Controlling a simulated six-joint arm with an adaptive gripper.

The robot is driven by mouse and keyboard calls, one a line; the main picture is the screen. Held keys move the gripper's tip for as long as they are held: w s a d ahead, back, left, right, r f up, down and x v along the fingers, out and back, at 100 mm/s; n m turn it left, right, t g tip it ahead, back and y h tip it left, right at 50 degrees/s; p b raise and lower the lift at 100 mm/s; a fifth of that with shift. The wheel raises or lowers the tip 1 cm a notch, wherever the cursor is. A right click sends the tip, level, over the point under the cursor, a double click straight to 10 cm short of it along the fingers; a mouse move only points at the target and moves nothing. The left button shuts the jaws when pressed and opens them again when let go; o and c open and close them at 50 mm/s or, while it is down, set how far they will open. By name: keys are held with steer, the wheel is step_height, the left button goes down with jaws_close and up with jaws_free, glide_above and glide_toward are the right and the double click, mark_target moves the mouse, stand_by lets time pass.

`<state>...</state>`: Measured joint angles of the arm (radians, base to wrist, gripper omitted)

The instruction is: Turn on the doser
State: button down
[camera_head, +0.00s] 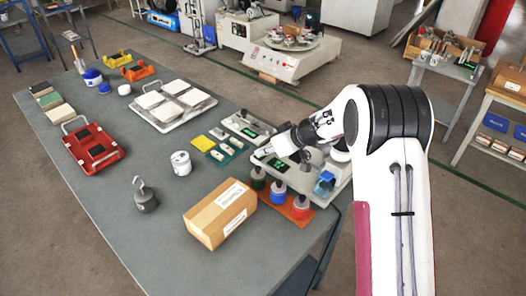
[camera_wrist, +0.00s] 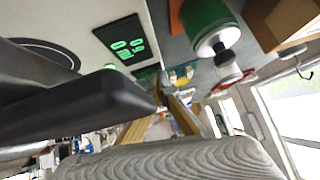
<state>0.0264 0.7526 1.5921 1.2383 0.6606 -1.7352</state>
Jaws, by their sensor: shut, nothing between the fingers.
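The doser (camera_head: 334,168) is a pale bench unit at the table's right edge, with a dark display and a blue vessel (camera_head: 325,183) at its front right. In the wrist view its black display (camera_wrist: 122,45) shows lit green digits. My gripper (camera_head: 304,156) is shut and empty, low over the doser's top, beside the display. In the wrist view a black finger and a grey ribbed part cover much of the lower picture. The doser's switch cannot be made out, and whether a fingertip touches the housing cannot be told.
An orange tray (camera_head: 299,217) with green, blue and red bottles stands in front of the doser, beside a cardboard box (camera_head: 220,213). A scale (camera_head: 248,126) with a display sits behind left. A white canister (camera_head: 181,163) and hooked weight (camera_head: 146,200) stand farther left.

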steer(key=shift+s+f, duration=0.35)
steer(key=shift+f, duration=0.25)
steer(key=shift+w+d+r, duration=0.15)
steer(key=shift+w+d, duration=0.45)
steer(key=shift+d, duration=0.05)
steer(key=shift+r, duration=0.55)
steer(key=r, duration=0.1)
steer(key=a+r, duration=0.1)
steer(key=r, duration=0.1)
steer(key=shift+s+r, duration=0.15)
steer(key=shift+r, duration=0.05)
steer(key=s+a+v, duration=0.1)
steer(key=v, duration=0.9)
steer(key=shift+s+a+r, duration=0.15)
steer(key=shift+s+a, duration=0.05)
